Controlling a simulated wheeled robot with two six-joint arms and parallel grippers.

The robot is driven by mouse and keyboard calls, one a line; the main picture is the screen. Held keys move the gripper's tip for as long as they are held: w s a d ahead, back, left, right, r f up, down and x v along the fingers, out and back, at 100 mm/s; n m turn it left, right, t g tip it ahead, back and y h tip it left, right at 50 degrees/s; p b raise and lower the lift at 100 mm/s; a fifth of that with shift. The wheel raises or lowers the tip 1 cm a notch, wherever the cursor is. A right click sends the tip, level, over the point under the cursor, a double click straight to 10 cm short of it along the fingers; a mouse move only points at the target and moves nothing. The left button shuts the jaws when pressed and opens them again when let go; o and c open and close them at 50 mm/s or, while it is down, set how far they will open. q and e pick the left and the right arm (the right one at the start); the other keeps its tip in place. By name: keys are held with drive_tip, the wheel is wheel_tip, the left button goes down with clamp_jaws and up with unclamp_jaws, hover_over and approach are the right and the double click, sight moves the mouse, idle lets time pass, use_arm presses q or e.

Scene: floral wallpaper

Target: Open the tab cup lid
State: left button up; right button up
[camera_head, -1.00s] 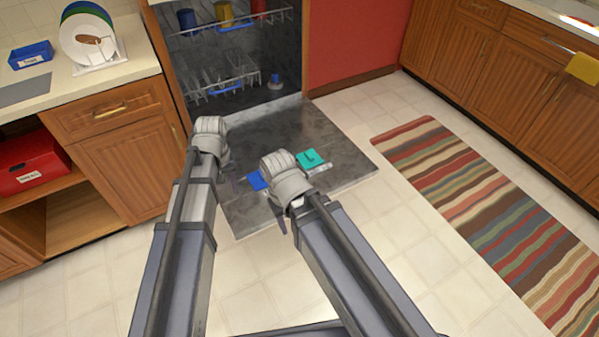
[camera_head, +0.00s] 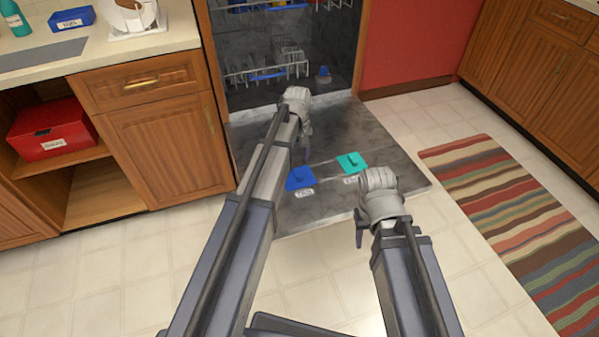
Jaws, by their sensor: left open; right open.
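Two tab lids lie on the inner face of the lowered dishwasher door (camera_head: 250,150). One is a blue lid (camera_head: 300,179) with a raised tab and a small white label, too small to read. The other is a teal lid (camera_head: 352,161) to its right, its label partly hidden by my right arm. My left gripper (camera_head: 306,152) is open above the door, just beyond the blue lid in the picture. My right gripper (camera_head: 360,236) is open near the door's front edge, below the teal lid in the picture. Neither gripper visibly holds anything; their fingers are partly hidden by the wrists.
Dishwasher racks (camera_head: 265,72) stand behind the door, with a small blue-topped item (camera_head: 323,75) beside them. A wooden cabinet (camera_head: 165,150) stands left, with a red box (camera_head: 50,138) on its shelf. A striped rug (camera_head: 520,215) lies right.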

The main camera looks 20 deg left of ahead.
sight(298, 172)
use_arm(q)
wheel_tip(298, 172, down, 7)
drive_tip(key=b, duration=0.6)
clamp_jaws()
drive_tip(key=shift+s+a, duration=0.1)
drive_tip(key=shift+a, duration=0.05)
idle(1.1)
